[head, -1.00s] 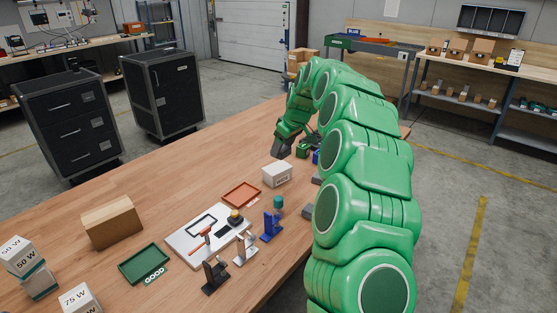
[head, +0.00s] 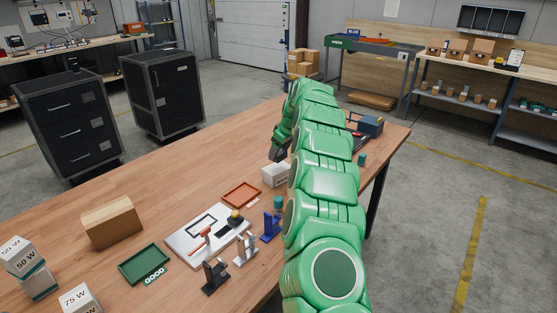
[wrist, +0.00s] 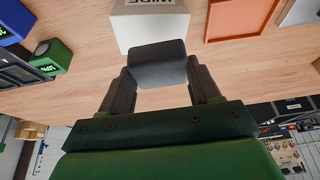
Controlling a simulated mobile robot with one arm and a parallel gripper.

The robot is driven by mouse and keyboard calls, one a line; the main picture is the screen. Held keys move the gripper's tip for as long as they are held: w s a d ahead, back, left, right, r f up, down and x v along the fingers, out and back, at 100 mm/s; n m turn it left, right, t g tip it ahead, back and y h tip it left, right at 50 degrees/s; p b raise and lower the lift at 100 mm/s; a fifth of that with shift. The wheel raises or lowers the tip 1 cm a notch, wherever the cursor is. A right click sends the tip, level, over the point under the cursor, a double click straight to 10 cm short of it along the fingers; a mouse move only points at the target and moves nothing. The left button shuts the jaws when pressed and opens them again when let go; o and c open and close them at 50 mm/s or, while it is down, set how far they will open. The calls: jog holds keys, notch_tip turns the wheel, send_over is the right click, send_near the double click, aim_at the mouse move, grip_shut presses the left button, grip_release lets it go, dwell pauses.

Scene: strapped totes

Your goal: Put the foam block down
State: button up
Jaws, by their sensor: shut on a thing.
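My gripper (wrist: 160,78) is shut on a dark grey foam block (wrist: 158,62), which sits between its two fingertips in the wrist view. In the head view my gripper (head: 278,153) is over the far part of the wooden table (head: 180,160), just behind a white box (head: 276,174). The block is hard to tell from the dark fingers there. The white box, marked WIDE, is right beside the block in the wrist view (wrist: 150,25). I cannot tell whether the block touches the box or the tabletop.
An orange tray (head: 241,194), a white board (head: 207,236) with small tools, a green GOOD tray (head: 144,264) and a cardboard box (head: 111,222) stand nearer. Green (wrist: 52,57) and blue (wrist: 12,22) devices are at the wrist view's left. The table's left-back area is bare.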

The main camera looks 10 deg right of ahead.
aim_at(278, 159)
jog(key=shift+w+f, duration=0.8)
jog(key=shift+f, duration=1.55)
jog(key=shift+s+f, duration=0.1)
jog(key=shift+f, duration=0.05)
jog(key=o, duration=1)
jog(key=v, duration=1.2)
jog(key=shift+a, duration=0.1)
